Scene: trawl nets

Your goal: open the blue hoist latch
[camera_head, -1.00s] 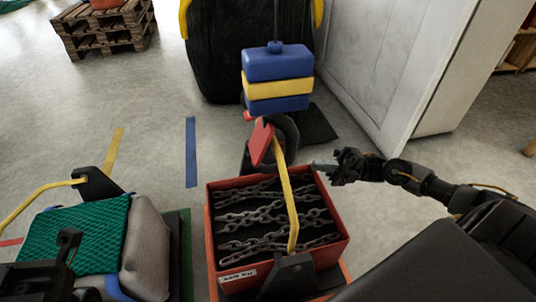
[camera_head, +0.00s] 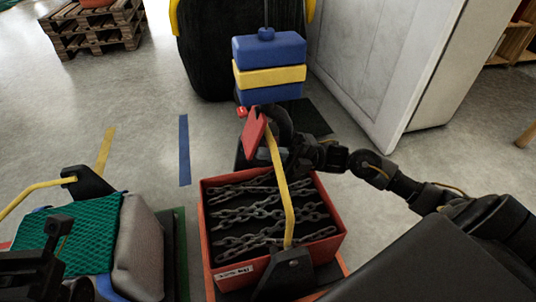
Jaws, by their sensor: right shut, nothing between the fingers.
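The blue hoist (camera_head: 268,48) is a blue block with a yellow middle band, hanging from a line. Its dark hook (camera_head: 279,124) hangs below it, with a red latch plate (camera_head: 254,132) on its left side, tilted across the hook's mouth. The yellow handle (camera_head: 279,180) of the red crate (camera_head: 340,212) runs up to the hook beside the latch. My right gripper (camera_head: 297,155) is shut and empty, close to the right of the hook; whether it touches is unclear. My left gripper (camera_head: 60,238) shows only partly at lower left, over the green net; its jaws are unclear.
The red crate holds several grey chains (camera_head: 262,212). A white cabinet (camera_head: 385,60) stands behind right. Wooden pallets (camera_head: 92,32) are at far left.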

